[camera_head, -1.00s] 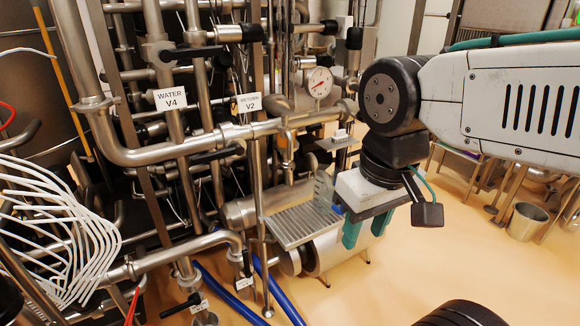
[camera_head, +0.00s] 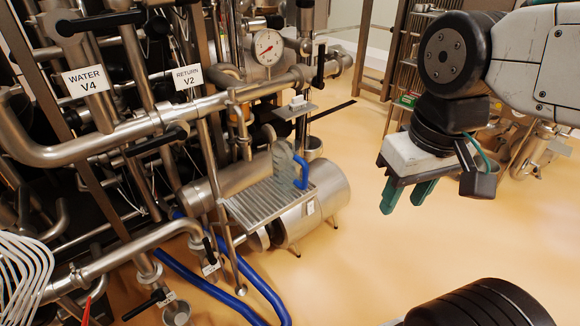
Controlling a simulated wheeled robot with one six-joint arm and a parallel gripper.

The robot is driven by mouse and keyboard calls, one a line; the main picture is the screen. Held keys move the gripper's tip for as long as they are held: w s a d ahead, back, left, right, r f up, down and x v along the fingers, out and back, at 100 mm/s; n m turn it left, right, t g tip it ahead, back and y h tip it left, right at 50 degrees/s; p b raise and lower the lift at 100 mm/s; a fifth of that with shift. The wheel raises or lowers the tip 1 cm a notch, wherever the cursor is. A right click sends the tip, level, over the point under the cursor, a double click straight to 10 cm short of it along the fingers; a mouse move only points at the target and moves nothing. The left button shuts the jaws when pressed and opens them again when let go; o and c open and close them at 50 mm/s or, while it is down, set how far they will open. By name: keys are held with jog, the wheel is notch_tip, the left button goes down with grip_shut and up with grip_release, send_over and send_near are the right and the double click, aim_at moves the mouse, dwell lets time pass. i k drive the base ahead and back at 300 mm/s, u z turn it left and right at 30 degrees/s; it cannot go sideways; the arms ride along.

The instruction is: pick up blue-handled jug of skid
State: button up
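The jug (camera_head: 284,162) is clear and see-through, with a blue handle (camera_head: 302,172) on its right side. It stands upright on a ribbed metal shelf (camera_head: 262,204) fixed to the pipe skid. My gripper (camera_head: 408,196) hangs to the right of the jug, clear of it, with its two green fingers pointing down. The fingers are apart with nothing between them.
A small shelf (camera_head: 294,109) with a white item is above and behind the jug. A steel cylinder (camera_head: 318,200) lies under the ribbed shelf. Pipes, valves and a dial gauge (camera_head: 268,47) crowd the left. Blue hoses (camera_head: 215,284) run along the floor. The floor around my gripper is clear.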

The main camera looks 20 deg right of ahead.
aim_at(288, 161)
jog(key=u, duration=0.9)
jog(key=k, duration=0.65)
jog(key=z, duration=0.75)
jog(key=i, duration=0.95)
